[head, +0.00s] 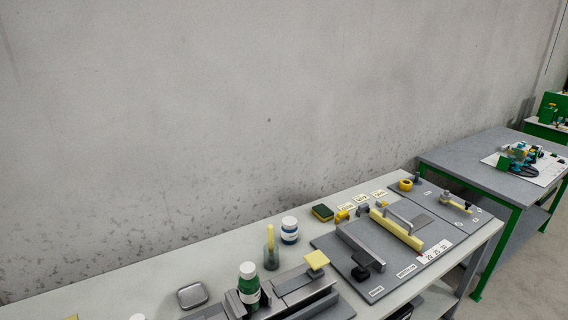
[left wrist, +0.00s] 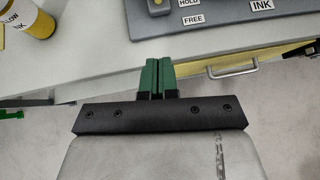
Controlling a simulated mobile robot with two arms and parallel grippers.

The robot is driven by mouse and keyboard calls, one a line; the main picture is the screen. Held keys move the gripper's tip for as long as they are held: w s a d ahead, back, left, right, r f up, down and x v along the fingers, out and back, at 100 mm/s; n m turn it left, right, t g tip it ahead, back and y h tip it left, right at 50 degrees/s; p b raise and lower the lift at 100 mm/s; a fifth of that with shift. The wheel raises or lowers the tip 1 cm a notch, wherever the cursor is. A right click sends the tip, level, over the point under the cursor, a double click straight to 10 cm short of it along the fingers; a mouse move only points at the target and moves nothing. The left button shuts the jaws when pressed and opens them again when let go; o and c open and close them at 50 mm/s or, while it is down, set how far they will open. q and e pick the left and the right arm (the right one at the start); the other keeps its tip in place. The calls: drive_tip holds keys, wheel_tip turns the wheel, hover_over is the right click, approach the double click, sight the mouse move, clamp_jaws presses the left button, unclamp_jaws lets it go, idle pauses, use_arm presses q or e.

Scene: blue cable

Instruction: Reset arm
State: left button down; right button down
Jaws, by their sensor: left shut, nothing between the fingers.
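My left gripper (left wrist: 158,78) shows in the left wrist view, with its two green fingers together and nothing between them. It is at the front edge of a light worktable (left wrist: 110,60), over or just in front of it; its height above the top is hard to tell. Neither gripper shows in the head view. No blue cable can be made out in either view.
A drawer handle (left wrist: 232,69) is right of my fingers. In the head view, a grey table (head: 470,165) stands at right.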

use_arm(q)
drive_tip(key=s+a+f+n+g+h+b, duration=0.1)
drive_tip(key=s+a+f+n+g+h, duration=0.15)
drive_tip(key=s+f+n, duration=0.7)
drive_tip(key=s+a+f+n+g+h+b, duration=0.1)
drive_tip(key=s+f+n+g, duration=0.15)
drive_tip(key=f, duration=1.35)
drive_tip(key=s+a+f+n+g, duration=0.1)
drive_tip(key=s+a+f+n, duration=0.2)
drive_tip(key=s+f+n, duration=0.2)
drive_tip(key=s+a+f+n+g+b, duration=0.1)
drive_tip(key=s+a+f+n+g, duration=0.1)
drive_tip(key=s+f+n, duration=0.4)
drive_tip(key=s+a+n+h, duration=0.1)
drive_tip(key=s+n, duration=0.3)
drive_tip(key=shift+a+n+g, duration=0.3)
drive_tip(key=shift+a+n, duration=0.05)
drive_tip(key=shift+n, duration=0.05)
